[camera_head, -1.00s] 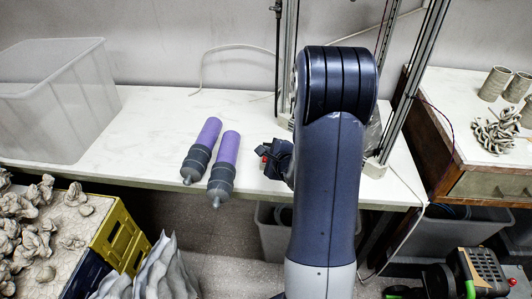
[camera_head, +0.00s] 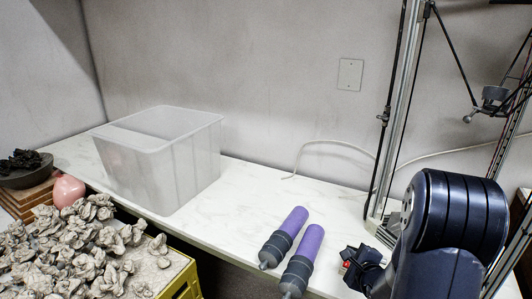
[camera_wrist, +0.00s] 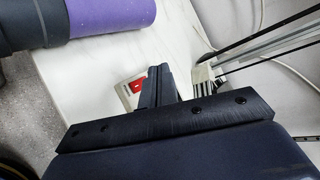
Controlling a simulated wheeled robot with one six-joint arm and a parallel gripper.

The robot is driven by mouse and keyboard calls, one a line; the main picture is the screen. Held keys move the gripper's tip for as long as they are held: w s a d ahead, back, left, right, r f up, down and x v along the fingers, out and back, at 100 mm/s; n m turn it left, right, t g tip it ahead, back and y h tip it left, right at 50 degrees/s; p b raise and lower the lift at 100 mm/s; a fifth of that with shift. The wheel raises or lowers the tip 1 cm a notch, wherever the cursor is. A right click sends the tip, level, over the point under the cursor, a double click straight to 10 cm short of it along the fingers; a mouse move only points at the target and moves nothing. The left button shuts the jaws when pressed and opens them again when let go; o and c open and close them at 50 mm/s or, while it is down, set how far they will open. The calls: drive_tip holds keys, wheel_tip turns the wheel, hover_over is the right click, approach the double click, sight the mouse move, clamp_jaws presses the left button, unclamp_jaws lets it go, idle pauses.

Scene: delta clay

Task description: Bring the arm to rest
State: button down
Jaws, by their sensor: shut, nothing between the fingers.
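My arm (camera_head: 450,220) is folded at the right of the head view, its big dark joint uppermost. My gripper (camera_head: 358,265) shows small and dark beside it, over the front of the white worktop (camera_head: 235,225). In the wrist view my gripper's dark fingers (camera_wrist: 155,84) lie together with nothing between them. Two purple cartridges with grey ends (camera_head: 284,237) (camera_head: 302,261) lie side by side to the left of my gripper, apart from it. Part of one purple cartridge (camera_wrist: 110,14) also shows at the top left of the wrist view. A small red and white item (camera_wrist: 134,88) is partly hidden behind the fingers.
A translucent empty bin (camera_head: 165,165) stands on the worktop at the left. Lumpy clay pieces (camera_head: 80,245) fill a yellow crate (camera_head: 184,283) in front. A metal frame post (camera_head: 395,110) with rods rises behind my arm. The worktop between bin and cartridges is clear.

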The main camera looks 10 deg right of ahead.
drive_tip(key=shift+f+b, duration=0.1)
drive_tip(key=shift+b, duration=0.75)
drive_tip(key=shift+s+a+r+p, duration=0.2)
drive_tip(key=shift+s+r+p, duration=0.1)
drive_tip(key=shift+r+p, duration=0.6)
drive_tip(key=shift+s+a+r+p, duration=0.25)
drive_tip(key=shift+s+r+p, duration=0.1)
drive_tip(key=shift+r+p, duration=0.5)
drive_tip(key=shift+s+a+r+p, duration=0.2)
drive_tip(key=shift+s+r+p, duration=0.1)
drive_tip(key=shift+r+p, duration=0.55)
